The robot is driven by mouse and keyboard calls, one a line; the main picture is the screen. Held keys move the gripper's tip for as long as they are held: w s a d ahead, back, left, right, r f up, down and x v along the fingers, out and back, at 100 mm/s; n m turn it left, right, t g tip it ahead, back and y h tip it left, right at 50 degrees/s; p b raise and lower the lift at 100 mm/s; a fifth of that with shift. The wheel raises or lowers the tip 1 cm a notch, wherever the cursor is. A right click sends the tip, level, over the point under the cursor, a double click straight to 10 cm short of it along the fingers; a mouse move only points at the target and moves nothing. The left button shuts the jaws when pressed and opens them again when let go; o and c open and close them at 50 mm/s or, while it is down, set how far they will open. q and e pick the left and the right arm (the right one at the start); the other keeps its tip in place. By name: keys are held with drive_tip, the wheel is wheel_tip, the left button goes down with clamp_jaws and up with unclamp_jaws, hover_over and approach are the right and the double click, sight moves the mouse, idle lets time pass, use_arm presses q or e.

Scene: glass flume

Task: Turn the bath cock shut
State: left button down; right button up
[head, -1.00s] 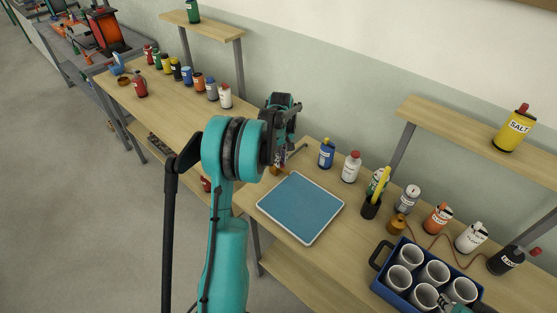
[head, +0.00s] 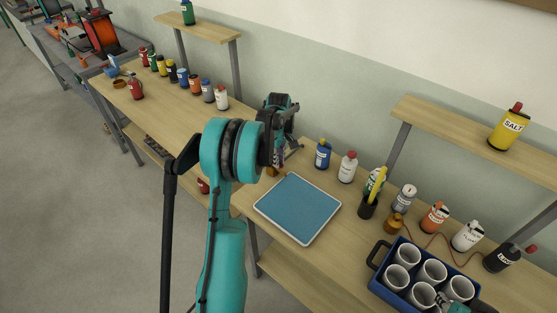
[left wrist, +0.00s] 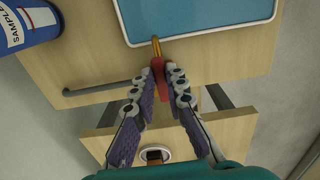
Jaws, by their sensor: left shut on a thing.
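My left gripper (head: 279,160) is at the left edge of the near bench, just beyond the blue mat. The left wrist view shows its two fingers (left wrist: 158,78) shut on the red handle (left wrist: 158,69) of the bath cock. The cock's thin brass part (left wrist: 156,46) sticks out past the fingertips toward the blue mat. In the head view the arm and hand mostly hide the cock; a small brass bit (head: 271,171) shows below the hand. A teal and dark part of my right arm (head: 453,306) shows at the bottom right; its fingers are not clear.
The blue mat (head: 298,208) with a white rim lies beside the gripper. A blue bottle (head: 323,155) and a white bottle (head: 347,168) stand behind it. A blue crate (head: 376,284) of white cups stands at the lower right. A gap separates the two benches.

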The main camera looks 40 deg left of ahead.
use_arm(q)
drive_tip(key=c, duration=1.5)
unclamp_jaws()
drive_tip(key=shift+c, duration=0.2)
wheel_tip(320, 180, up, 12)
